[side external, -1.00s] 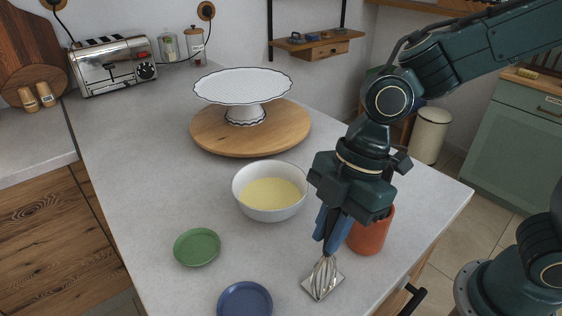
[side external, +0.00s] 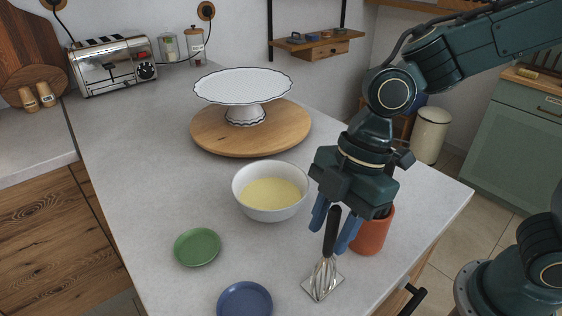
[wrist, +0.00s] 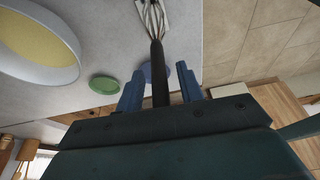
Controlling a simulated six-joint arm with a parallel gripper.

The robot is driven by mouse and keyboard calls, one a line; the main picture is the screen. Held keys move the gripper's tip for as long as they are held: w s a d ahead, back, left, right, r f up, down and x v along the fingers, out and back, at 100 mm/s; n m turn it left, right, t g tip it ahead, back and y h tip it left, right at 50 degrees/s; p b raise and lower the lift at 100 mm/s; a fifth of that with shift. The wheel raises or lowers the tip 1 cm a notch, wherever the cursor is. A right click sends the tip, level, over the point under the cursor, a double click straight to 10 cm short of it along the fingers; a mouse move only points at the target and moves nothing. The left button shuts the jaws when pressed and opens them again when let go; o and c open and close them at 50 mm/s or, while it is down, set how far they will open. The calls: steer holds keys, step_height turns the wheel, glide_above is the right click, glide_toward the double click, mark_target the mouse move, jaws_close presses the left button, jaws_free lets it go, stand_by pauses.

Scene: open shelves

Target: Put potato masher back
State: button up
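The potato masher has a black handle (side external: 333,232), curved metal wires and a flat square metal plate (side external: 323,287). It stands nearly upright on the counter, plate down, near the front edge. My gripper (side external: 328,240) points down over it with its blue fingers spread, one on each side of the handle. In the wrist view, the handle (wrist: 159,75) runs between the open fingers (wrist: 160,69), with a visible gap on both sides. An orange-red crock (side external: 372,234) stands just right of the masher, its upper left part hidden by my gripper; its inside is not visible.
A white bowl with yellow contents (side external: 270,214) stands left of my gripper. A green plate (side external: 197,247) and a blue plate (side external: 245,300) lie to the left. A cake stand (side external: 244,112) on a round wooden board (side external: 204,137) stands behind. The counter's right edge is close to the crock.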

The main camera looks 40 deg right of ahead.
steer(key=v, duration=1.1)
steer(key=shift+d+r, duration=0.1)
steer(key=shift+d, duration=0.1)
steer(key=s+d+f+m+t+h, duration=0.1)
steer(key=s+d+m+t, duration=0.1)
steer(key=d+m, duration=0.6)
steer(key=s+d+f+m+t+h, duration=0.1)
steer(key=s+d+m+t+h, duration=0.1)
steer(key=s+d+m, duration=0.3)
steer(key=d+m+t, duration=0.1)
steer(key=d+m, duration=0.3)
steer(key=shift+d+f+h, duration=0.25)
steer(key=shift+f+h, duration=0.05)
steer(key=shift+f, duration=0.05)
